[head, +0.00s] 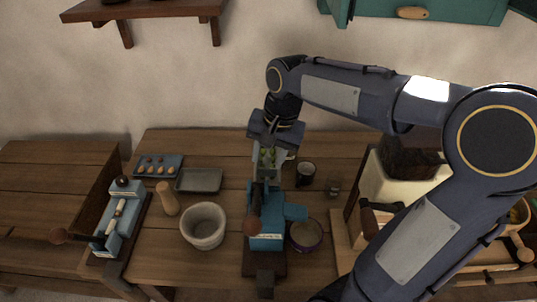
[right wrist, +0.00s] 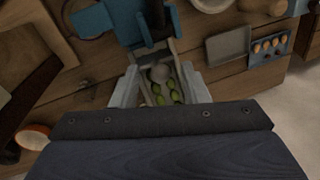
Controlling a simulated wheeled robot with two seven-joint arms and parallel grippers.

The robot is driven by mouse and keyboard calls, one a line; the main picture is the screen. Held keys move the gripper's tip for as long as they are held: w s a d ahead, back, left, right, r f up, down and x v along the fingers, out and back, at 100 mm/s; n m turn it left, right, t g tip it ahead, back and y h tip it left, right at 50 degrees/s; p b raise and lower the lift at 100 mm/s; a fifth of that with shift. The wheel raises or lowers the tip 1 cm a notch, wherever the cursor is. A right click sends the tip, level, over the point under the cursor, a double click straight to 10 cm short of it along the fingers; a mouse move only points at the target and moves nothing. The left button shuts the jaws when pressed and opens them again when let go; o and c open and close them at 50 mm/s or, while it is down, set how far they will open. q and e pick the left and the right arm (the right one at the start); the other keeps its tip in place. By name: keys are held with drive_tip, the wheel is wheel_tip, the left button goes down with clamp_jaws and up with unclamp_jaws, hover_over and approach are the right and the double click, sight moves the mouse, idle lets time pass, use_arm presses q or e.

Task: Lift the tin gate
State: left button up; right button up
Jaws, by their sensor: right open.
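The blue press-like machine (head: 266,215) stands on the table with a dark lever ending in a brown knob. At its back is a grey tin channel (right wrist: 174,60) holding several green, olive-like pieces (right wrist: 177,95). A pale grey rounded piece (right wrist: 160,73) sits across the channel by the machine; I cannot tell for sure whether it is the tin gate. My right gripper (head: 268,158) points down over the channel from behind. In the right wrist view its open fingers (right wrist: 160,84) stand on either side of the channel. It holds nothing that I can see. My left gripper is out of view.
A pale bowl (head: 203,227), a wooden pestle-like piece (head: 167,199) and a grey tray (head: 199,180) stand left of the machine. A dark cup (head: 305,173) and a purple-rimmed bowl (head: 305,236) are close on its right. Another blue device (head: 121,222) is at far left.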

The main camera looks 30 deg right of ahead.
wheel_tip(320, 180, up, 8)
drive_tip(key=s+d, duration=0.1)
drive_tip(key=shift+f, duration=0.25)
idle(0.4)
drive_tip(key=s+a+f+n+t, duration=0.1)
drive_tip(key=s+a+f+n, duration=0.1)
drive_tip(key=s, duration=0.3)
drive_tip(key=s+a+f+n+t+y, duration=0.1)
drive_tip(key=s+f+n, duration=0.1)
drive_tip(key=s+f, duration=0.3)
drive_tip(key=s+a+f+n+t+y, duration=0.1)
drive_tip(key=s+a+f+n+t, duration=0.1)
drive_tip(key=s, duration=0.3)
drive_tip(key=shift+s+a+f+n, duration=0.35)
drive_tip(key=shift+f+n, duration=0.15)
drive_tip(key=shift+f, duration=0.2)
